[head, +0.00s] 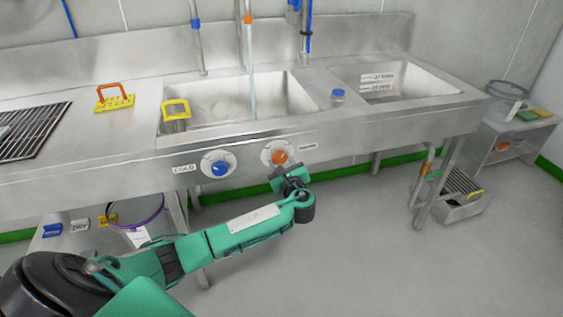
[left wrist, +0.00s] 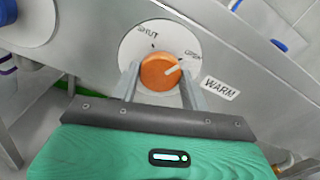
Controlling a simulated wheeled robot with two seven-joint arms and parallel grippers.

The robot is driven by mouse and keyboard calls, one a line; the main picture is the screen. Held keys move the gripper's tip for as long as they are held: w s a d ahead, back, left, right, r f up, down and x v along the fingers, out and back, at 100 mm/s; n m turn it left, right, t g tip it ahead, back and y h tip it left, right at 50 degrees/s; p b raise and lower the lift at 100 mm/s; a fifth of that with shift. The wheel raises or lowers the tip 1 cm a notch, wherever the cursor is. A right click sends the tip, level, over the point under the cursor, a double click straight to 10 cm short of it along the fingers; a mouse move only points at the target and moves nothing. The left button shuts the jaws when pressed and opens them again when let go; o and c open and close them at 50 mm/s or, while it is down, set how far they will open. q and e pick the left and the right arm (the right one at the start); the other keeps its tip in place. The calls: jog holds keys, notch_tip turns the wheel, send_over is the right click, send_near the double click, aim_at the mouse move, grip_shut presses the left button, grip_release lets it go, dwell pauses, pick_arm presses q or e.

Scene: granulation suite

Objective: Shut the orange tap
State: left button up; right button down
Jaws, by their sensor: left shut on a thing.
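The orange tap (head: 279,157) is a round knob on a white dial on the front of the steel sink, beside the WARM label. My left gripper (head: 284,171) is at this knob. In the left wrist view the fingers (left wrist: 160,74) stand on either side of the orange tap (left wrist: 158,84) and are shut on it. The white mark on the knob points up and right towards the word OPEN; SHUT is at the upper left. A pale stream of water (head: 252,95) falls from the orange-banded pipe (head: 248,20) into the left basin. My right gripper is not in view.
A blue tap (head: 220,169) marked COLD sits just left of the orange one. A yellow-handled metal container (head: 176,118) stands in the left basin. The floor (head: 370,240) before the sink is clear.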

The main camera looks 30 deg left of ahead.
pick_arm(q)
jog(key=n, duration=0.2)
jog(key=shift+f+n, duration=0.15)
jog(key=shift+n, duration=0.25)
jog(key=shift+n+b, duration=0.35)
jog(key=shift+n, duration=0.55)
jog(key=n+b, duration=0.1)
jog(key=n, duration=0.1)
jog(key=shift+f+n, duration=0.1)
jog(key=shift+n, duration=0.3)
jog(key=n+b, duration=0.2)
jog(key=n, duration=0.2)
jog(key=shift+b, duration=0.3)
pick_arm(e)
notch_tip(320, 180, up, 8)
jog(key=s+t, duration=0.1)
pick_arm(q)
jog(key=shift+n, duration=0.5)
jog(key=shift+n+b, duration=0.75)
jog(key=shift+n, duration=0.45)
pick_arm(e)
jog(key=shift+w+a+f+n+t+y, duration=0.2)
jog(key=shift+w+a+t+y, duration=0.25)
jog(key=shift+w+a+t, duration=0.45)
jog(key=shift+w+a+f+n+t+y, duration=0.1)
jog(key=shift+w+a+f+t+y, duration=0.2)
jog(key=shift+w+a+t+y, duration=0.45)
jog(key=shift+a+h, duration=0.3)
pick_arm(q)
jog(key=o, duration=1)
